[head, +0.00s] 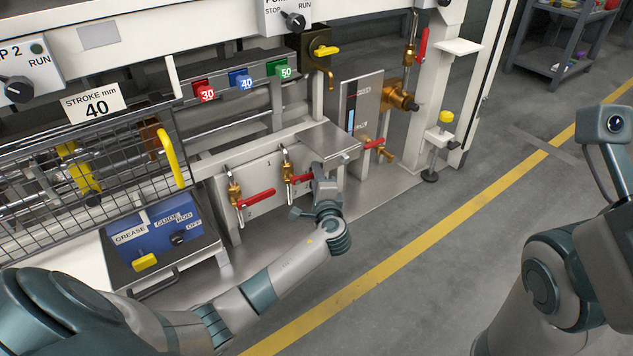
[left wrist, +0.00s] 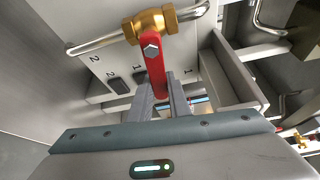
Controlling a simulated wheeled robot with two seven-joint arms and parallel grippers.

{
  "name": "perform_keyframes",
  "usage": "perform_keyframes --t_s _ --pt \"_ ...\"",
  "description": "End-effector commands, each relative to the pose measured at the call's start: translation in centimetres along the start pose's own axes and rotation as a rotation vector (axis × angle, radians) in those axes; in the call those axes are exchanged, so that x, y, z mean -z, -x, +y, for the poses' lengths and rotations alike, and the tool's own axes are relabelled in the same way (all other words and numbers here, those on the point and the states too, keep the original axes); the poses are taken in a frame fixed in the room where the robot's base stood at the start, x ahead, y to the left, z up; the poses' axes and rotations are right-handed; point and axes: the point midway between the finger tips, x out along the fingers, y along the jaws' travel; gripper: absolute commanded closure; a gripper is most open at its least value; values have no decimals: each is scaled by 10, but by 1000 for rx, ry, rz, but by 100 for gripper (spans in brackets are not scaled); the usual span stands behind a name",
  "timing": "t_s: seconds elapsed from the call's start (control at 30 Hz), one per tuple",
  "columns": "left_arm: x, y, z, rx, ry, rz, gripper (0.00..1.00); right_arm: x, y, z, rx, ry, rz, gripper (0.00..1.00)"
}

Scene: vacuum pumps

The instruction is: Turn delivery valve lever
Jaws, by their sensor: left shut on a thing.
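A red valve lever (head: 300,179) sits on a brass valve (head: 287,168) on the grey panel marked 1 and 2. My left gripper (head: 317,176) is at the free end of this lever, shut on it. In the left wrist view the red lever (left wrist: 153,62) runs from the brass valve body (left wrist: 151,22) down between the fingers of my left gripper (left wrist: 161,84).
A second red lever (head: 257,198) hangs tilted on the left valve close by. Other red levers are at lower right (head: 375,145) and upper right (head: 423,45). A steel ledge (head: 328,140) overhangs just behind the gripper. The floor in front is clear.

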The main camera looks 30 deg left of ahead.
Motion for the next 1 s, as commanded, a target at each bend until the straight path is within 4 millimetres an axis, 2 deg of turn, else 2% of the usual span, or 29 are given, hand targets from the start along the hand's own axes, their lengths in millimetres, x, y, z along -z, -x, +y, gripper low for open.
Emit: perform_keyframes --t_s 0.03,0.1,0.13,0.2,0.6,1.0 --pt "2 0 5 21 47 1 100 6 10 -4 5 -4 4 57" --pt "1 1 1 49 108 0 100 10 16 -4 9 11 8 57" --pt "0 1 -4 56 120 0 81 9 12 -2 9 19 8 57" --pt "0 1 -8 52 111 0 64 6 7 1 7 24 4 57" --pt "0 1 -8 50 106 0 63 6 6 0 5 20 8 57" --pt "0 13 -7 49 106 0 63 2 2 2 2 20 3 57"
